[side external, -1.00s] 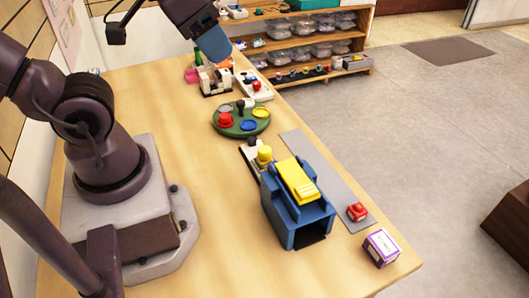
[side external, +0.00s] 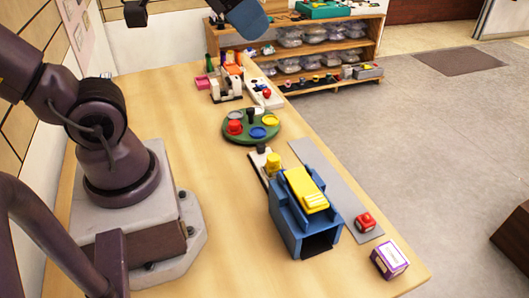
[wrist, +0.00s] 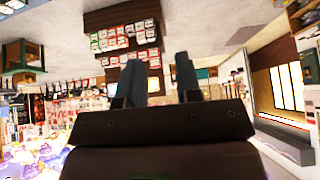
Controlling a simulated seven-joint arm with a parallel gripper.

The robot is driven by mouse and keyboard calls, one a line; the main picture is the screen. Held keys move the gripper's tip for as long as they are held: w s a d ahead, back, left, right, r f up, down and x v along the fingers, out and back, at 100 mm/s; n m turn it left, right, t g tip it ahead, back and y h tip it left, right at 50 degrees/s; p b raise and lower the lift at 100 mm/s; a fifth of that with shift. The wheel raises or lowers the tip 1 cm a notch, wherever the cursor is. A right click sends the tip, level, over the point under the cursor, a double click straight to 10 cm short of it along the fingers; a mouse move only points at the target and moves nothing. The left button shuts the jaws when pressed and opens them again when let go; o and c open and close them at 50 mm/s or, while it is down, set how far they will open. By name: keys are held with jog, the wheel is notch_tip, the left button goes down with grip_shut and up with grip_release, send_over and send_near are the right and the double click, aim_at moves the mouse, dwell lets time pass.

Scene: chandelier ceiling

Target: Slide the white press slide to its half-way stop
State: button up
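A blue press-like housing (side external: 303,225) with a yellow top piece (side external: 306,190) stands on the near right of the table. Behind it is a small black and white base (side external: 257,164) with a yellow knob (side external: 273,162). A white and black device (side external: 227,88) stands farther back. I cannot tell which white part is the press slide, nor its position. My gripper shows partly at the top edge of the side view (side external: 248,18), raised over the table's far end. In the wrist view its two fingers (wrist: 161,78) are apart with nothing between them.
A green round tray (side external: 252,138) with coloured pieces and a white panel (side external: 262,95) lie behind the press. A grey strip (side external: 335,186) with a red button (side external: 366,221) lies right of it, near a purple and white box (side external: 390,258). The table's left middle is clear.

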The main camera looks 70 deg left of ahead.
jog(key=s+d+r+m+h, duration=0.1)
jog(key=s+d+r, duration=0.15)
jog(key=d, duration=0.55)
jog(key=s+d+r+m+t+h, duration=0.1)
jog(key=d+r, duration=0.3)
jog(key=d, duration=0.4)
jog(key=s+d+r+m+h, duration=0.1)
jog(key=s+d+r, duration=0.15)
jog(key=d, duration=0.65)
jog(key=w+a+f+n+g, duration=0.1)
jog(key=w+a+f+n, duration=0.1)
jog(key=w+a, duration=1)
jog(key=w+a+f+n+g+y, duration=0.1)
jog(key=w+a+f, duration=0.4)
jog(key=a, duration=0.2)
jog(key=w+a+f+g+y, duration=0.1)
jog(key=w+a+f, duration=0.4)
jog(key=a, duration=0.2)
jog(key=g, duration=0.5)
send_over(261, 145)
notch_tip(261, 145, down, 24)
jog(key=shift+y, duration=0.4)
notch_tip(261, 145, down, 12)
jog(key=shift+a+f, duration=0.1)
jog(key=shift+a, duration=0.05)
grip_shut()
